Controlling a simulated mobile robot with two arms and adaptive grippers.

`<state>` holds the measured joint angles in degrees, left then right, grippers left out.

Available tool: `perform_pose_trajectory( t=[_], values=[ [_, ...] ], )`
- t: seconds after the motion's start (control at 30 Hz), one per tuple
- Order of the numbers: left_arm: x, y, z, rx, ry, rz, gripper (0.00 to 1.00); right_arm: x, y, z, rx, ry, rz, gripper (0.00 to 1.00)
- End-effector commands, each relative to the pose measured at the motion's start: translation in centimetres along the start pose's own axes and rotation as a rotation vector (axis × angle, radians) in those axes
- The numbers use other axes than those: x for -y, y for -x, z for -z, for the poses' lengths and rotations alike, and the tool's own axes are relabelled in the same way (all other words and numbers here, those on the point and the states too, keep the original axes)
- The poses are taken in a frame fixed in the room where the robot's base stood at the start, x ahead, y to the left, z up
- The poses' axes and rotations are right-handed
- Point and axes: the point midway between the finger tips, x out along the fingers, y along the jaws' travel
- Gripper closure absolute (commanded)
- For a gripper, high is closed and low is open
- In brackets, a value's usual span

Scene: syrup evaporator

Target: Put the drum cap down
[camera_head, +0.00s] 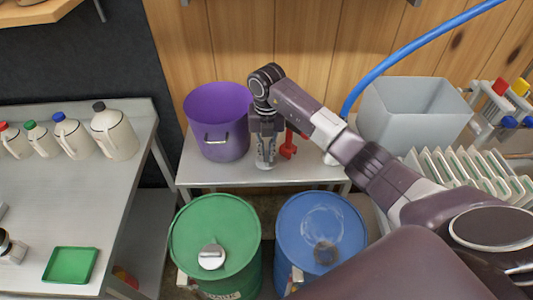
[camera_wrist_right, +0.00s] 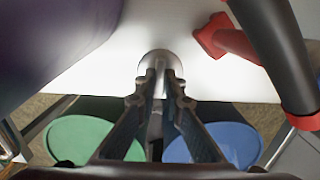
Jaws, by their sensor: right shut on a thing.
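My right gripper (camera_head: 266,158) points down over the grey bench between the purple pot and a red item. In the right wrist view its fingers (camera_wrist_right: 160,85) are shut on a round silvery cap (camera_wrist_right: 152,57), largely hidden by the fingertips. I cannot tell whether the cap touches the bench top (camera_head: 310,174). A green drum (camera_head: 228,218) with a silver cap (camera_head: 212,257) on its lid stands in front of the bench. Beside it is a blue drum (camera_head: 305,215) with a dark round spot (camera_head: 325,252) on its top. My left gripper is out of view.
The purple pot (camera_head: 217,125) stands close left of the gripper. The red item (camera_head: 289,146) is close on its right. A grey bin (camera_head: 415,112) and blue hose (camera_head: 400,50) are farther right. A side table (camera_head: 110,190) with several jugs and a green tray (camera_head: 70,264) is left.

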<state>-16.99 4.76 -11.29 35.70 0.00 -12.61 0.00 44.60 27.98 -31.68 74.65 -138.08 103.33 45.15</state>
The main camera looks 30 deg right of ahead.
Motion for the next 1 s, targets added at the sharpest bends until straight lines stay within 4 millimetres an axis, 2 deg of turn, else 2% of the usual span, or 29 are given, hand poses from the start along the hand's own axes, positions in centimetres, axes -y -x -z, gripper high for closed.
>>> perform_pose_trajectory(
  t=[0.07,0.4,0.43,0.6,0.87,1.0],
  values=[
    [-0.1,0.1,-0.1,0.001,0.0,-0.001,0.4,0.0,-0.7,0.0,0.0,0.0,0.0,1.0],
    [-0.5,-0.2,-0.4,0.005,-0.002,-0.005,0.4,0.0,-1.1,0.0,0.002,0.0,0.001,1.0],
    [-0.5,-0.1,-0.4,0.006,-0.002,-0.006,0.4,0.0,-1.1,0.0,0.001,0.0,0.001,0.9],
    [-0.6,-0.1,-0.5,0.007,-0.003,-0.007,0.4,0.0,-1.1,0.0,0.001,0.0,0.0,0.74],
    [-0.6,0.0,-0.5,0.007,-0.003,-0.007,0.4,0.0,-0.9,0.0,0.001,0.0,0.0,0.74],
    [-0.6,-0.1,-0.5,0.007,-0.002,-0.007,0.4,0.0,0.1,-0.1,0.004,0.0,-0.001,0.74]
  ],
)
